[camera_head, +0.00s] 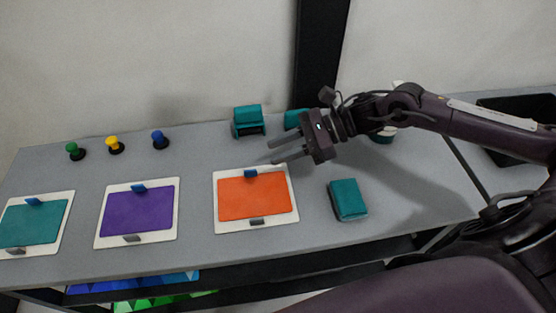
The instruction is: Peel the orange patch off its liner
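The orange patch (258,198) lies flat on its white liner (222,225) on the grey table. A blue tab (250,173) sits at the patch's far edge, and a grey tab (257,221) sits at its near edge. My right gripper (272,152) is above the table beyond the patch's far right corner. Its two fingers point left and are spread apart, with nothing seen between them. It looks apart from the patch and the blue tab. My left gripper is not in view.
A purple patch (138,211) and a teal patch (33,223) lie on liners to the left. Green (74,150), yellow (114,144) and blue (159,139) knobs stand behind them. A teal block (347,199) lies right of the orange patch; a teal dispenser-like object (248,119) stands at the back.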

